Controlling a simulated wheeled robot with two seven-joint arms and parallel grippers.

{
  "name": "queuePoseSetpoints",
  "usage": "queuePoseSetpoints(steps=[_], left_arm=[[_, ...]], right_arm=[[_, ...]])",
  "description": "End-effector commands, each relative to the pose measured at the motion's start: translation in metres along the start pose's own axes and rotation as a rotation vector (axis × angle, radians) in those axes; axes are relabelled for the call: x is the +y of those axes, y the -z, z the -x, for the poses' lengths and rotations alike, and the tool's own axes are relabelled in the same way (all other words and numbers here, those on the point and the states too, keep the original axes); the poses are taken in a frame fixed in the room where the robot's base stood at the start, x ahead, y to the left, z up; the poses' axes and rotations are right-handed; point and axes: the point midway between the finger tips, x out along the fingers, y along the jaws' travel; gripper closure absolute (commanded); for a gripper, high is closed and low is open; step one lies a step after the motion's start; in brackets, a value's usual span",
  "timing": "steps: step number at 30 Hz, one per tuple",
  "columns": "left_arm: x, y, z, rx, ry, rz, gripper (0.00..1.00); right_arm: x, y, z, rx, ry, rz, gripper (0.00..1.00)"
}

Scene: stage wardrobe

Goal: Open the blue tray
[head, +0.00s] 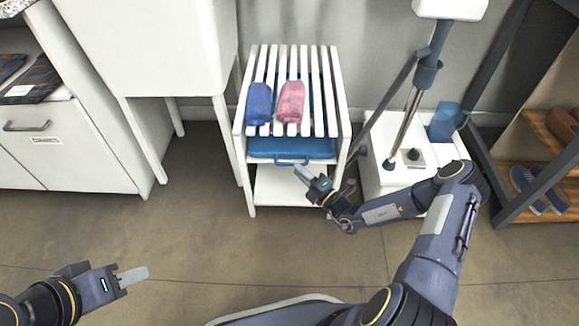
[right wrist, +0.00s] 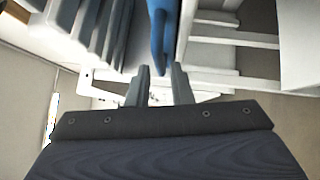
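The blue tray (head: 270,146) sits under the slatted top of a white rack (head: 341,117), with its blue handle (head: 284,163) facing the front. My right gripper (head: 305,173) is just in front of and below the handle's right part. In the right wrist view its fingers (right wrist: 162,72) are apart, with the blue handle (right wrist: 158,38) at or between the fingertips. I cannot tell whether they touch it. My left gripper (head: 133,276) is low at the left, over the floor, away from the rack. Its finger gap does not show clearly.
A blue pouch (head: 259,103) and a pink pouch (head: 291,101) lie on the slats. A lower white shelf (head: 285,189) is under the tray. A white-based stand (head: 400,174) is close on the right. The floor in front of the rack is clear.

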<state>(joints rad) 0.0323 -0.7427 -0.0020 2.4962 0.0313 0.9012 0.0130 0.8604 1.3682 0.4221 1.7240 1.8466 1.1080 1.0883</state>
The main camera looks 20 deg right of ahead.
Motion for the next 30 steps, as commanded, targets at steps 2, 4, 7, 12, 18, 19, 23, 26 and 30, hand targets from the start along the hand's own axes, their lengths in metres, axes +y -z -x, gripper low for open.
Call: queuePoseSetpoints(steps=[2,4,7,12,18,19,23,26,30], left_arm=[[-0.003,-0.003,-0.006,0.000,0.000,0.000,0.64],[-0.004,-0.005,-0.009,0.000,0.000,0.000,0.64],[-0.005,-0.006,-0.012,0.000,0.000,0.000,0.64],[-0.006,-0.007,-0.013,0.000,0.000,0.000,0.64],[-0.006,-0.006,-0.013,0.000,0.000,0.000,0.64],[-0.006,-0.006,-0.013,0.000,0.000,0.000,0.64],[-0.006,-0.006,-0.013,0.000,0.000,0.000,0.64],[-0.006,-0.006,-0.013,0.000,0.000,0.000,0.64],[-0.006,-0.006,-0.013,0.000,0.000,0.000,0.64]], right_arm=[[-0.002,0.002,-0.014,0.004,-0.002,0.002,0.80],[-0.002,0.001,-0.024,0.003,-0.003,0.003,0.80],[-0.002,0.001,-0.035,0.004,-0.001,0.002,0.80],[0.000,0.001,-0.043,0.002,-0.001,0.001,0.80],[0.000,0.001,-0.043,0.003,0.000,0.002,0.80],[0.000,0.001,-0.043,0.003,0.000,0.002,0.82],[0.000,0.001,-0.043,0.003,0.000,0.002,0.99],[0.000,0.001,-0.043,0.003,0.000,0.002,1.00],[0.000,0.001,-0.043,0.003,0.000,0.002,1.00]])
